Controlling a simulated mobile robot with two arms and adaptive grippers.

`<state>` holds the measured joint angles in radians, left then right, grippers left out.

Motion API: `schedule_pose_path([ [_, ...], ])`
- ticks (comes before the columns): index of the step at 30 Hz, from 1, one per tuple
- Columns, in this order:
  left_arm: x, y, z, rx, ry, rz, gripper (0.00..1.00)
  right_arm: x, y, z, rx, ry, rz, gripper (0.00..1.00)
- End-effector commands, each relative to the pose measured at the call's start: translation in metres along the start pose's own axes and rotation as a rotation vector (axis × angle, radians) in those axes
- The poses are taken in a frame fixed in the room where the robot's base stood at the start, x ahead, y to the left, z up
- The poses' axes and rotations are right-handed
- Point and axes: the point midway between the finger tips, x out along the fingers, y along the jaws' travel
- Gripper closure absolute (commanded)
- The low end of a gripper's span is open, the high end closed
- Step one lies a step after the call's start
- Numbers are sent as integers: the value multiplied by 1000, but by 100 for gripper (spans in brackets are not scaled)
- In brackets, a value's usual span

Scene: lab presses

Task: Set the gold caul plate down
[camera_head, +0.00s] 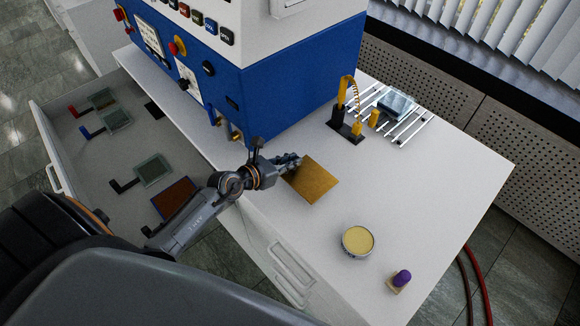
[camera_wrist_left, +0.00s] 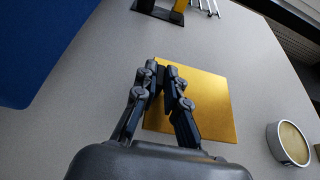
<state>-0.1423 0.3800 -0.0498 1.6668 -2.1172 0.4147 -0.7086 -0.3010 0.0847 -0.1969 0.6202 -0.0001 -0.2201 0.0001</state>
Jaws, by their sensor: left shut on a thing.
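The gold caul plate (camera_head: 313,181) is a flat, square, gold sheet over the white bench top, right of the blue press. It also shows in the left wrist view (camera_wrist_left: 209,100). My right gripper is not in view.
The blue press (camera_head: 275,95) stands behind left. A black and yellow fixture (camera_head: 347,125) and a slatted rack (camera_head: 408,127) are at the back. A round tin (camera_head: 357,241) and a purple-topped stamp (camera_head: 401,279) stand at the front right. An open drawer (camera_head: 95,165) holds several framed pieces.

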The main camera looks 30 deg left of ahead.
Motion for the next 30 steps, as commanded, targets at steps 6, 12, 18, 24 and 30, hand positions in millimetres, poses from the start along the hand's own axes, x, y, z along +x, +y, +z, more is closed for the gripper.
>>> schedule_pose_path([
  [6, 9, 1, -26, -1, 2, 1, 100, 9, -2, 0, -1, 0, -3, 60],
  [12, 9, 1, -25, -1, 0, 1, 100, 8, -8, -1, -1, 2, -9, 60],
  [18, 10, 1, -28, 0, 2, 1, 83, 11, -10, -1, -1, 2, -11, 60],
  [24, 10, 1, -28, 0, 2, 1, 66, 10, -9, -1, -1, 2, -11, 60],
  [30, 9, 1, -27, -1, 2, 1, 66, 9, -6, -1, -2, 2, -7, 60],
])
